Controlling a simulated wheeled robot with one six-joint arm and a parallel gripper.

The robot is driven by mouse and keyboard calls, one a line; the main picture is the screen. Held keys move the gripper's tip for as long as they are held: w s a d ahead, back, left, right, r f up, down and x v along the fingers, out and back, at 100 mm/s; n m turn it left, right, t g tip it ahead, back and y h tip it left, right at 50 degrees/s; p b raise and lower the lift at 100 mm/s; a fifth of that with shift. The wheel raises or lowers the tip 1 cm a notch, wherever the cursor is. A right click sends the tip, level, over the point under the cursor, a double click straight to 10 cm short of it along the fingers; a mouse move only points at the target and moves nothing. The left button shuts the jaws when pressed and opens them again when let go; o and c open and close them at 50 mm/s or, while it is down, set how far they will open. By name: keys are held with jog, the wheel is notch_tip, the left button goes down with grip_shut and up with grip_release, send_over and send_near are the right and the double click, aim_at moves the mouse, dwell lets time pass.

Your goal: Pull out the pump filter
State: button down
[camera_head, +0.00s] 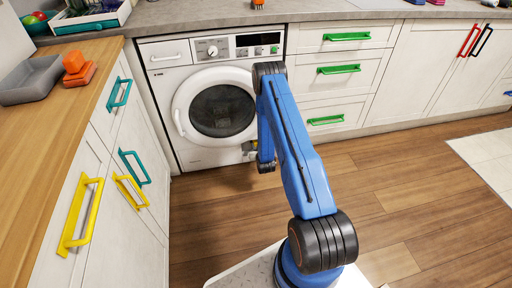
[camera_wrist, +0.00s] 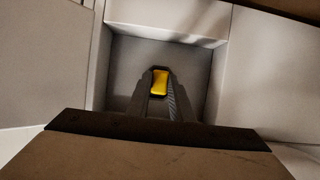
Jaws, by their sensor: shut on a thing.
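The pump filter (camera_wrist: 160,83) shows in the wrist view as a small yellow piece inside a grey square recess (camera_wrist: 185,56). My gripper (camera_wrist: 160,92) reaches into the recess, its two dark fingers shut on the yellow piece from both sides. The rest of the filter is hidden, and I cannot tell how far it sits in its seat. In the head view, the white front-loading machine (camera_head: 189,150) stands under the counter. My arm reaches down to its lower right corner and hides most of my gripper there.
The machine's round door (camera_head: 222,110) is closed, above and left of my arm's end. Drawers with green handles (camera_head: 326,120) stand right of the machine. Cabinets with yellow handles (camera_head: 80,215) stand at left. The wooden floor (camera_head: 405,200) on the right is clear.

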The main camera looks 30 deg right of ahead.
jog(key=shift+s, duration=0.2)
jog(key=s+a, duration=0.3)
jog(key=s, duration=0.9)
jog(key=shift+s+a, duration=0.35)
jog(key=shift+a, duration=0.05)
dwell(1.8)
jog(key=shift+r, duration=0.1)
